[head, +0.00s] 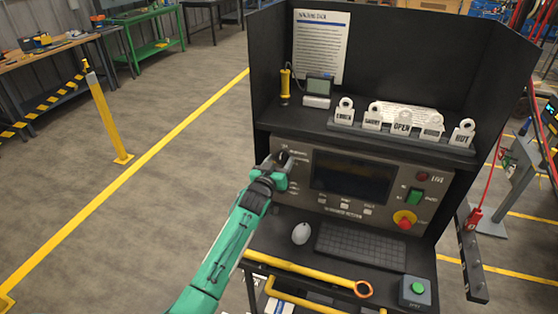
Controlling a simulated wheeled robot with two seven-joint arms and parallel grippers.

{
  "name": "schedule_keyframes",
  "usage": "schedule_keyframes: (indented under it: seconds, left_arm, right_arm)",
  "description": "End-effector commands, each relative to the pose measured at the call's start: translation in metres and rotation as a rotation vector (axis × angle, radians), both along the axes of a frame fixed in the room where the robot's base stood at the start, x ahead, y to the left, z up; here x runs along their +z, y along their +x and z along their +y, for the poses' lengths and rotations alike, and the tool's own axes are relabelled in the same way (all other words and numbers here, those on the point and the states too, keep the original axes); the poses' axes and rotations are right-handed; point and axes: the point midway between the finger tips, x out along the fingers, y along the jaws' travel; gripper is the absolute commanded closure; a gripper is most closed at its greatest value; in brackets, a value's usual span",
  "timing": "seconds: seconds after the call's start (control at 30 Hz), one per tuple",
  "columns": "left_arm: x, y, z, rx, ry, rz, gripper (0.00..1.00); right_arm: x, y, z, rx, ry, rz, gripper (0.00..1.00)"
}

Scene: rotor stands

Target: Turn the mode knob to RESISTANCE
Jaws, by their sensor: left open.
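A grey control panel (300,198) with a dark screen (350,177) stands on the black workstation. The mode knob's area is at the panel's upper left, by small white labels too small to read. My left gripper (281,158) is open at that spot, with its fingers pointing at the panel face. The gripper covers most of the knob, so its pointer setting is hidden. I cannot tell whether the fingers touch it. My right gripper is not in view.
A red knob (405,220) and green switch (415,196) are at the panel's right. Several white tags stand on the shelf (400,141) above.

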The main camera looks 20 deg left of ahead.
Motion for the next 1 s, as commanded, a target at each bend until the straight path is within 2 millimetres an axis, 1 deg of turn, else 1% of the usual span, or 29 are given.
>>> schedule_keyframes:
  seconds: [0.3, 0.33, 0.4, 0.47, 0.5, 0.53, 0.57, 0.77, 1.0]
  left_arm:
    - [-0.0006, 0.0022, -0.0002, 0.000, 0.001, 0.000, 0.44]
    - [-0.0005, 0.0022, -0.0002, 0.000, 0.001, 0.000, 0.46]
    - [-0.0005, 0.0021, -0.0002, 0.000, 0.001, 0.000, 0.60]
    - [-0.0005, 0.0021, -0.0002, 0.000, 0.001, 0.000, 0.72]
    - [-0.0005, 0.0021, -0.0002, 0.000, 0.001, 0.000, 0.79]
    - [-0.0005, 0.0021, -0.0002, 0.000, 0.001, 0.000, 0.85]
    - [-0.0005, 0.0020, -0.0003, 0.000, 0.001, 0.000, 0.88]
    - [-0.0004, 0.0020, -0.0003, 0.000, 0.012, -0.001, 0.88]
    - [-0.0004, 0.0021, -0.0005, -0.001, 0.102, -0.004, 0.88]
  right_arm:
    - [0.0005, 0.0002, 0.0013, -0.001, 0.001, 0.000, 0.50]
    - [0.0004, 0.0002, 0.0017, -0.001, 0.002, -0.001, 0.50]
    - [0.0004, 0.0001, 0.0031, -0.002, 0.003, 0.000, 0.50]
    - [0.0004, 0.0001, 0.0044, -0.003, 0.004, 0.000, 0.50]
    - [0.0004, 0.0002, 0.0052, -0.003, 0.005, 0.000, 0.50]
    - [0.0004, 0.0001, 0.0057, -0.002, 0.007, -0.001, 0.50]
    - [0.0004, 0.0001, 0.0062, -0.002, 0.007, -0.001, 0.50]
    - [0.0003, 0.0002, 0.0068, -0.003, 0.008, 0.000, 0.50]
    - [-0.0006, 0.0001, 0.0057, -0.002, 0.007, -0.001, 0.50]
